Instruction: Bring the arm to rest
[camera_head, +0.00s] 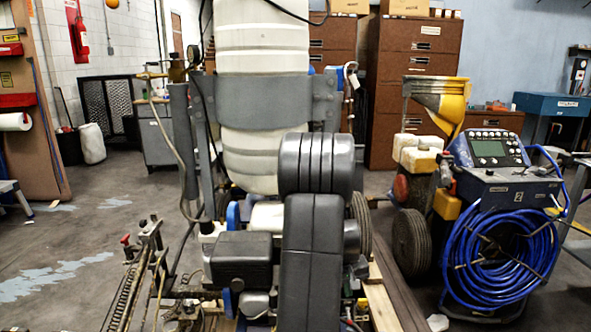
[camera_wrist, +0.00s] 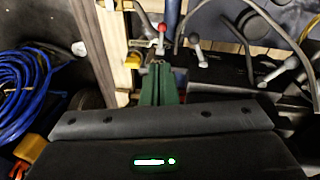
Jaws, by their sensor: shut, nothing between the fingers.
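My gripper (camera_wrist: 161,68) shows in the wrist view as two narrow green fingers side by side, shut and empty. They stand out from the middle of its dark body, which fills the bottom of that view and carries a small green light. In the head view, dark grey links of my arm rise in the middle foreground, in front of the line striper (camera_head: 263,60) with its tall white tank. My gripper cannot be made out there. In the wrist view a red-knobbed lever (camera_wrist: 162,28) stands just beyond the fingertips; I cannot tell the gap.
A machine with a coiled blue hose (camera_head: 500,255) stands at right; the hose also shows in the wrist view (camera_wrist: 25,85). Levers and rods (camera_head: 140,270) stand at lower left. Brown cabinets (camera_head: 410,70) are behind. Floor (camera_head: 75,225) at left is mostly clear.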

